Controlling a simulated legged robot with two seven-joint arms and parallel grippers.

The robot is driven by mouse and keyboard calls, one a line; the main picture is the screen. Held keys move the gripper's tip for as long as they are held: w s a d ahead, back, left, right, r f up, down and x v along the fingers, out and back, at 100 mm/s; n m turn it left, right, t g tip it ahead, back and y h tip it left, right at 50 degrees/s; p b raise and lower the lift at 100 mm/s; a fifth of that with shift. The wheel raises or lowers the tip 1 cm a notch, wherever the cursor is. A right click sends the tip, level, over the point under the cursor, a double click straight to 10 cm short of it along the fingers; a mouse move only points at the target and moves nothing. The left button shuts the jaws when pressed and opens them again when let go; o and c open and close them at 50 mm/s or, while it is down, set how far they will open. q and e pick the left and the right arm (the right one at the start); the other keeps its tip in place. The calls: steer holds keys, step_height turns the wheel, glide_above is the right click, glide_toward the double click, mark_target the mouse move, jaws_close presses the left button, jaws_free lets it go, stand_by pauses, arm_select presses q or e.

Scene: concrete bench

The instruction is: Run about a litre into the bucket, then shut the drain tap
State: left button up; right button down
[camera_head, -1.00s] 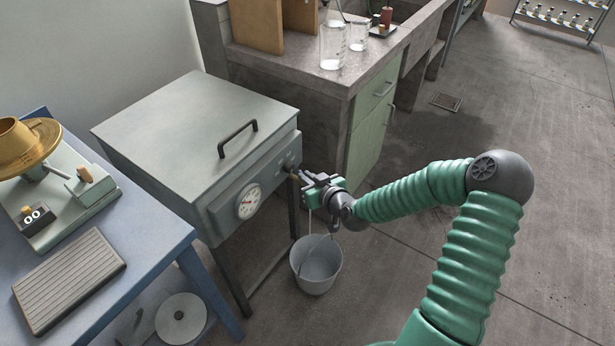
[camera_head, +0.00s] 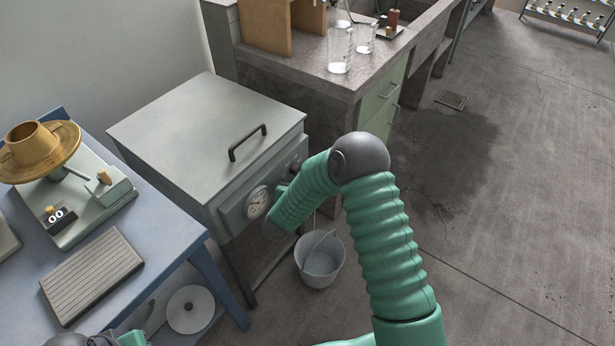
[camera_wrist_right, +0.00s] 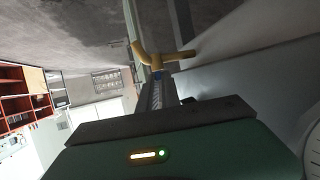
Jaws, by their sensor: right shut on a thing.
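The drain tap (camera_wrist_right: 165,57) is brass, with a bent spout, in the right wrist view. My right gripper (camera_wrist_right: 158,84) is shut at the tap, apparently on its handle; the grip itself is mostly hidden. In the head view my right forearm covers the tap and gripper. A thin pale stream (camera_wrist_right: 130,20) leaves the spout, and a thin line also drops towards the bucket in the head view. The grey bucket (camera_head: 320,262) stands upright on the floor below; its water level is unclear. Part of my left gripper (camera_head: 105,341) shows at the bottom left edge, cut off.
The grey lidded bath (camera_head: 205,135) has a black handle and a dial (camera_head: 258,202). A blue table (camera_head: 165,235) with a brass-topped instrument stands left. A concrete bench (camera_head: 290,65) with glass beakers is behind. Wet-looking floor (camera_head: 450,150) lies right, otherwise clear.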

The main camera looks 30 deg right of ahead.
steer(key=shift+w+r+m+g+h, duration=0.1)
steer(key=shift+w+m+g+h, duration=0.05)
steer(key=shift+m+g+h, duration=0.2)
stand_by(0.3)
steer(key=c, duration=1.6)
jaws_free()
steer(key=shift+o, duration=0.2)
steer(key=shift+a, duration=0.15)
steer(key=p+v, duration=0.4)
steer(key=v, duration=1.2)
steer(key=shift+s+a, duration=0.2)
steer(key=shift+s, duration=0.15)
